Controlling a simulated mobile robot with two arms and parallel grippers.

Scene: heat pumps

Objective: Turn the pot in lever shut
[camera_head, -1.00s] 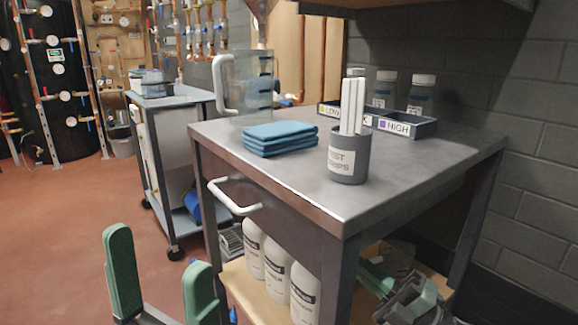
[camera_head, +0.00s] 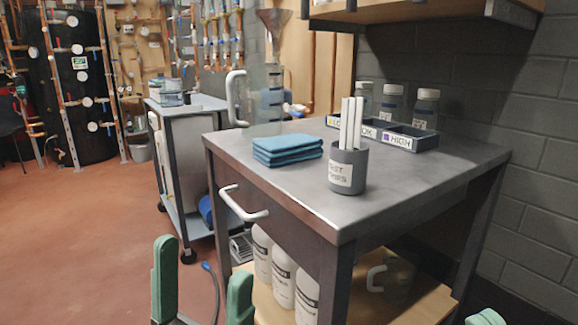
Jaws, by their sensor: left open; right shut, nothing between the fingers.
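I cannot pick out the pot in lever. Copper pipes with gauges and small valve handles (camera_head: 210,35) run along the back wall. More pipes with small blue and red handles stand in front of a black tank (camera_head: 78,80) at the far left. These are too small to tell which lever is which. My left gripper (camera_head: 202,258) is open and empty at the bottom, in front of the bench and far from the pipes. My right gripper (camera_head: 487,317) shows only as a green tip at the bottom right edge. It is shut, and most of it is out of view.
A metal bench (camera_head: 420,185) with a white drawer handle (camera_head: 243,205) fills the middle and right. It carries blue cloths (camera_head: 287,150), a strip cup (camera_head: 348,168) and a clear jug (camera_head: 264,95). A trolley (camera_head: 185,150) stands behind. The red floor (camera_head: 80,230) is open at left.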

